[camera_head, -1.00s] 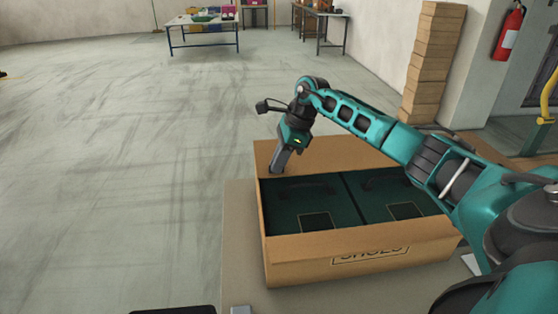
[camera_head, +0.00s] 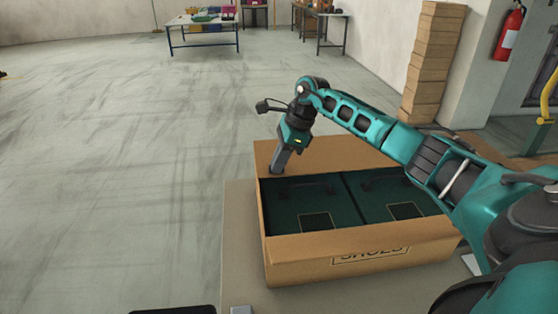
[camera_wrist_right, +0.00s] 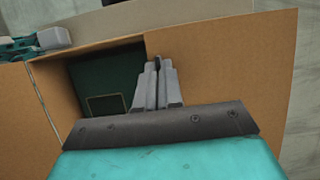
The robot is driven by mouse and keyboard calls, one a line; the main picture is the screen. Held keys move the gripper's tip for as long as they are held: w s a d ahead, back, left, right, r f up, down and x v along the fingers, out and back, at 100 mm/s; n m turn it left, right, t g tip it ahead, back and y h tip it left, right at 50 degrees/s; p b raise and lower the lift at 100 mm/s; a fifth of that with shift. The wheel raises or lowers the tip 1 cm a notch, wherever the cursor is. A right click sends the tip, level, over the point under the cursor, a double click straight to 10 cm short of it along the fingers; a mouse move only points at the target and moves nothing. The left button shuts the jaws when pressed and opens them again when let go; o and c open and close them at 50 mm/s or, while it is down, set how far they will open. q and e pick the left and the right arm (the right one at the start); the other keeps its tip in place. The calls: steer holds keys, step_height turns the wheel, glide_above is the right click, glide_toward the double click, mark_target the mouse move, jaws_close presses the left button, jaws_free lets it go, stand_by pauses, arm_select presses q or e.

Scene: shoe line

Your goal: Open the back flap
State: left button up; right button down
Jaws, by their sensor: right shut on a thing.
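The cardboard shoe box (camera_head: 300,274) stands on a table, with dark green shoe boxes (camera_head: 300,208) inside. Its back flap (camera_head: 263,153) stands along the far edge. My right gripper (camera_head: 276,168) reaches down at the far left corner of the box. In the right wrist view its fingers (camera_wrist_right: 157,85) are shut on the edge of the brown back flap (camera_wrist_right: 225,75), beside the box opening. The exact grip point is partly hidden by the fingers.
The grey-brown table top (camera_head: 238,225) has bare room left of the box. Stacked cartons (camera_head: 433,65) stand behind on the right. The floor to the left is clear.

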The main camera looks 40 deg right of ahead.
steer(key=shift+r, duration=0.1)
stand_by(0.3)
steer(key=w+d+r+p, duration=0.2)
steer(key=w+r, duration=0.2)
steer(key=r, duration=0.5)
steer(key=shift+d, duration=0.4)
steer(key=c, duration=1.4)
jaws_free()
steer(key=shift+w+f, duration=0.1)
steer(key=shift+f, duration=0.05)
steer(key=shift+o, duration=0.6)
steer(key=shift+w+d+f, duration=0.1)
steer(key=shift+w+f, duration=0.05)
steer(key=shift+r, duration=0.3)
